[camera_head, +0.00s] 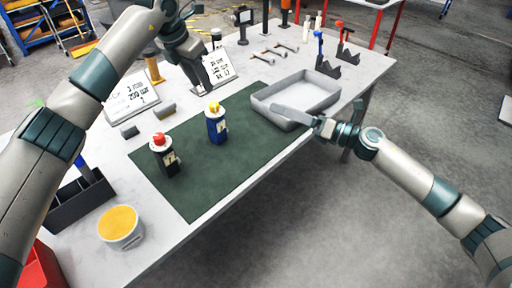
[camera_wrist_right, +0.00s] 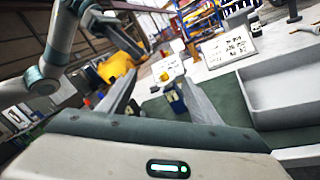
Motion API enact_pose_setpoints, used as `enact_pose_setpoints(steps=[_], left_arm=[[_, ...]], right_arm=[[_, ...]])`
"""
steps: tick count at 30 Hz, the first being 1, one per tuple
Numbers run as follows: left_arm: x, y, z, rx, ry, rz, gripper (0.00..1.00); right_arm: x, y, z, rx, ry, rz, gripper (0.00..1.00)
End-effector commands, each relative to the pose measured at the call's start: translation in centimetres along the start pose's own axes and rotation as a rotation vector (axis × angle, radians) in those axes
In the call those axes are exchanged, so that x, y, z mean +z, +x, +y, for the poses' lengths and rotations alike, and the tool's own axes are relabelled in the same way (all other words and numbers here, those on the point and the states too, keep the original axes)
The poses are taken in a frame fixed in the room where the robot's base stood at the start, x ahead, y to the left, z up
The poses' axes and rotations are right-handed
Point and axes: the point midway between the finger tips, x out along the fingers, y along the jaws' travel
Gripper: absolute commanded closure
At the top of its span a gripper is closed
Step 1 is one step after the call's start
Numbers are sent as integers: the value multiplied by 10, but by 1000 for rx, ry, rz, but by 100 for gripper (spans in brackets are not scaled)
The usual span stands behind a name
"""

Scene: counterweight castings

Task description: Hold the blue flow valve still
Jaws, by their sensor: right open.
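The blue flow valve (camera_head: 217,128), a blue body with a yellow top and a pale label, stands upright on the green mat (camera_head: 190,190). My left gripper (camera_head: 207,84) hangs above and behind it, apart from it; whether its fingers are open is unclear. My right gripper (camera_head: 303,116) is by the near edge of the grey tray, right of the valve and apart from it. In the right wrist view its fingers are open and empty, and the valve (camera_wrist_right: 175,104) shows farther off between them, partly hidden by a finger.
A black valve with a red top (camera_head: 163,158) stands left on the mat. A grey tray (camera_head: 267,111) lies on the mat's right end. A yellow-topped tub (camera_head: 120,228) and a black bin (camera_head: 80,204) are at the left. Printed boards (camera_head: 131,96) stand behind. The mat's front is clear.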

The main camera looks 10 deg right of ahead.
Motion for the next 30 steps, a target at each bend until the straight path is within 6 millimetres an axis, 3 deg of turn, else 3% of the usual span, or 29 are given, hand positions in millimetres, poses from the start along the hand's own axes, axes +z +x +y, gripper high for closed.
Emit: enact_pose_setpoints(steps=[6,15,21,30], left_arm=[[0,0,0,0,0,0,69],[0,0,0,0,0,0,69],[0,0,0,0,0,0,69],[0,0,0,0,0,0,69]], right_arm=[[-65,28,-22,-85,-268,-4,42],[-124,51,-34,-173,-569,-1,42],[-136,56,-36,-195,-647,1,42],[-137,56,-36,-196,-652,2,42]])
